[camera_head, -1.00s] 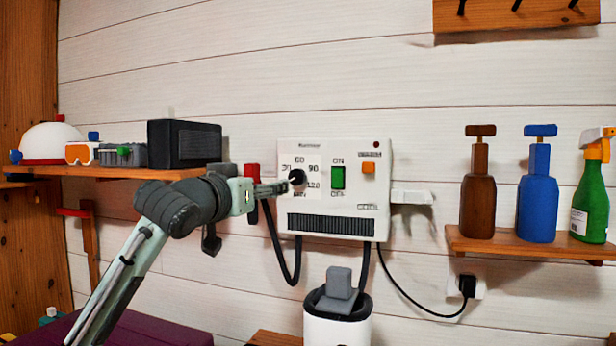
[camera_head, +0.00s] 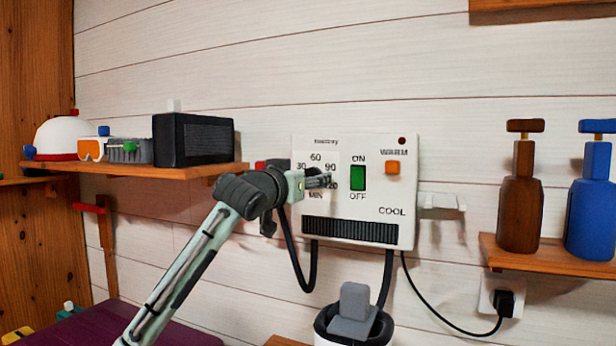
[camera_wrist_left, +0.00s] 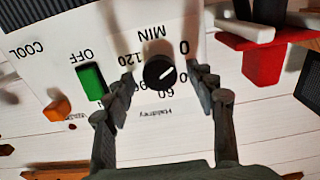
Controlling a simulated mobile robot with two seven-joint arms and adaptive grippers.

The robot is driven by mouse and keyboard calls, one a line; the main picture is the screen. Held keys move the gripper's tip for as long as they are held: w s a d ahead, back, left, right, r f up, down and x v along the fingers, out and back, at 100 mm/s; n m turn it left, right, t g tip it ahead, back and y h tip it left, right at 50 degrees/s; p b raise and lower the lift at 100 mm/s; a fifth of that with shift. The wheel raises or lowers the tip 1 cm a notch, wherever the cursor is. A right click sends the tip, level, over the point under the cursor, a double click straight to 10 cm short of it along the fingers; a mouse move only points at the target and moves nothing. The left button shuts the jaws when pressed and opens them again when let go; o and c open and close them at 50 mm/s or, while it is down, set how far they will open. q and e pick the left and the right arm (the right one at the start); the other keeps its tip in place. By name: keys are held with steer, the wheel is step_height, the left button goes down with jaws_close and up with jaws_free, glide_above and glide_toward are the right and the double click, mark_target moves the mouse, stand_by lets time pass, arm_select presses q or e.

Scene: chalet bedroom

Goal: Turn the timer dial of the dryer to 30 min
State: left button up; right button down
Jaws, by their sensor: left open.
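The white dryer (camera_head: 372,224) hangs on the wall, with a green ON/OFF switch (camera_head: 358,178) and an orange switch (camera_head: 393,167). Its timer scale shows 30, 60, 90, 120 and MIN. My left gripper (camera_head: 318,181) is in front of this scale and hides the dial in the head view. In the left wrist view, upside down, the black round dial (camera_wrist_left: 159,72) sits between the open fingers of my left gripper (camera_wrist_left: 160,88), with a gap on each side. Its white mark slants to the upper right, roughly between the 0 and the partly hidden 30. My right gripper is not in view.
A shelf (camera_head: 220,173) at left holds a dark box (camera_head: 190,140), goggles and a helmet. A red part (camera_wrist_left: 262,62) is beside the dryer. Bottles (camera_head: 520,195) stand on a right shelf.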

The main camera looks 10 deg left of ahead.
arm_select(q)
steer(key=shift+w, duration=0.1)
steer(key=c, duration=1.2)
steer(key=shift+o, duration=0.2)
steer(key=shift+m, duration=0.3)
steer(key=m, duration=1.1)
steer(key=o, duration=1.2)
steer(key=shift+c, duration=0.2)
